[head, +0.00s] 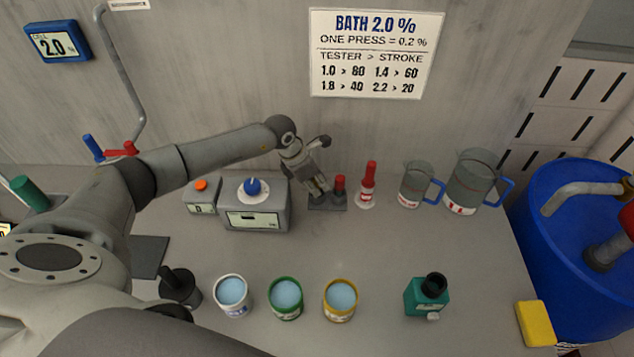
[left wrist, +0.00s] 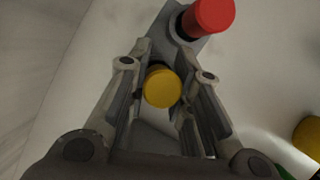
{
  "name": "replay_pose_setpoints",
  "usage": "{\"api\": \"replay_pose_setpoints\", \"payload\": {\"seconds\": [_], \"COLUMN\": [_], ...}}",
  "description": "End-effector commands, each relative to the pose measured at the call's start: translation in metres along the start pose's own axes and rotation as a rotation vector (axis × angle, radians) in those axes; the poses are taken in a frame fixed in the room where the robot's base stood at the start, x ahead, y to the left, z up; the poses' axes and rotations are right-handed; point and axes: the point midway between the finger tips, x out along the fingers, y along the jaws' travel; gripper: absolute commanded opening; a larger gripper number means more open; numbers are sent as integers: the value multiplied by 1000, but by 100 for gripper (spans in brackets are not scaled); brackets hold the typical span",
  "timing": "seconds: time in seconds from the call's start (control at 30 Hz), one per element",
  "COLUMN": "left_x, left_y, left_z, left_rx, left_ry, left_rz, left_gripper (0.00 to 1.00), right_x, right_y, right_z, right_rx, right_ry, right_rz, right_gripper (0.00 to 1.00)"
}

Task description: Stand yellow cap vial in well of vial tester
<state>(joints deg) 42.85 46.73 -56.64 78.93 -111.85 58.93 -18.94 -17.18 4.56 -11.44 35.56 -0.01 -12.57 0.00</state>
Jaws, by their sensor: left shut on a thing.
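My left gripper (head: 318,189) is shut on the yellow cap vial, just left of a red-capped vial (head: 340,184) on a small dark block (head: 328,204). In the left wrist view the round yellow cap of the vial (left wrist: 162,88) sits between the two fingers (left wrist: 164,95). The red cap (left wrist: 208,15) is just beyond it. The fingers hide the vial's body, and I cannot tell whether its foot touches the block. A grey box with a blue knob and a display (head: 255,207) stands left of the gripper. A smaller box with an orange button (head: 202,196) stands beside it. I cannot tell which is the vial tester.
A red-and-white bottle (head: 367,187) and two jugs (head: 412,186) (head: 468,184) stand right of the block. Three open tins (head: 232,294) (head: 286,298) (head: 340,299) and a teal bottle (head: 424,296) stand in front. A blue tub (head: 560,265) is at right. The middle counter is clear.

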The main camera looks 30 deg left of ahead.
Motion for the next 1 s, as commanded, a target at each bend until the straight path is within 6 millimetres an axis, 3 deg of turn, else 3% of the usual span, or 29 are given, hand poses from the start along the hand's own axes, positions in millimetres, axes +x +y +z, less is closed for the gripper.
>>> {"api": "replay_pose_setpoints", "payload": {"seconds": [1.0], "left_x": [-40], "left_y": [0], "left_z": [17], "left_rx": [0], "left_ry": [-1], "left_rz": [1], "left_gripper": [0], "right_x": [-27], "right_y": [0], "right_z": [-2], "right_rx": [0], "right_ry": [-1], "right_rz": [0], "right_gripper": [40]}}
